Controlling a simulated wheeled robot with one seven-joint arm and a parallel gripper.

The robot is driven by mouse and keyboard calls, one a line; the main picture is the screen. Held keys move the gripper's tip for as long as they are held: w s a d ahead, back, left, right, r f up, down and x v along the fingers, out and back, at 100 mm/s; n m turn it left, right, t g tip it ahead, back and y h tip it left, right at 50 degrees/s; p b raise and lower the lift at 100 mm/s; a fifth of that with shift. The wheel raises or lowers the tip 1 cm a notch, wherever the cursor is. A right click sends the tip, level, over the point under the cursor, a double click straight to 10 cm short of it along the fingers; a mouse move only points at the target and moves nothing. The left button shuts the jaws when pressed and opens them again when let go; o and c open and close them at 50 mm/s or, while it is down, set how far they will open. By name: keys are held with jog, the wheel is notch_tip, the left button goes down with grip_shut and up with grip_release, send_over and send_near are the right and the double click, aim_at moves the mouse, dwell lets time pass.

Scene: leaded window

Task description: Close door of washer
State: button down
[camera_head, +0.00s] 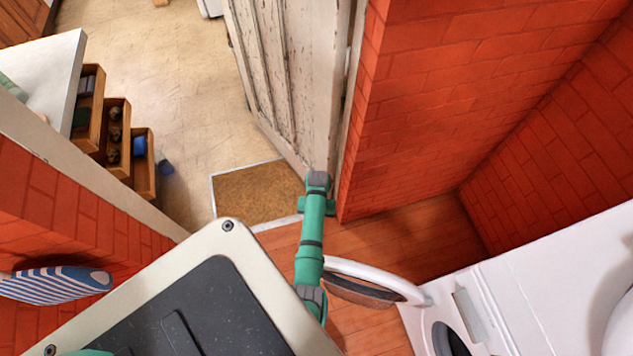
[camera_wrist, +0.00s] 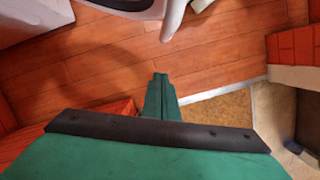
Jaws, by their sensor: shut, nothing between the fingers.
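The washer (camera_head: 475,300) is a white front-loader at the lower right of the head view. Its door (camera_head: 385,280) stands open, swung out to the left of the dark round opening (camera_head: 447,342). In the wrist view, the white door rim (camera_wrist: 174,18) shows at the top and the white washer body (camera_wrist: 30,18) at the upper left. My gripper (camera_wrist: 160,76) has its green fingers together and empty, over the wooden floor and apart from the door in the picture. In the head view my green arm passes just left of the door; I cannot make out the fingers there.
Brick walls (camera_head: 450,80) close in behind and to the right. A peeling white door (camera_head: 290,80) and a brown doormat (camera_head: 255,193) lie beyond my arm. Open drawers (camera_head: 115,135) and a striped item (camera_head: 55,283) are at left. Wooden floor (camera_head: 400,240) is clear around the washer door.

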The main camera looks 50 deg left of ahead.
jog(key=s+d+f, duration=0.3)
jog(key=shift+s+d+f, duration=0.1)
jog(key=shift+s+d, duration=0.1)
jog(key=shift+s, duration=0.1)
dwell(0.3)
jog(key=shift+s, duration=0.15)
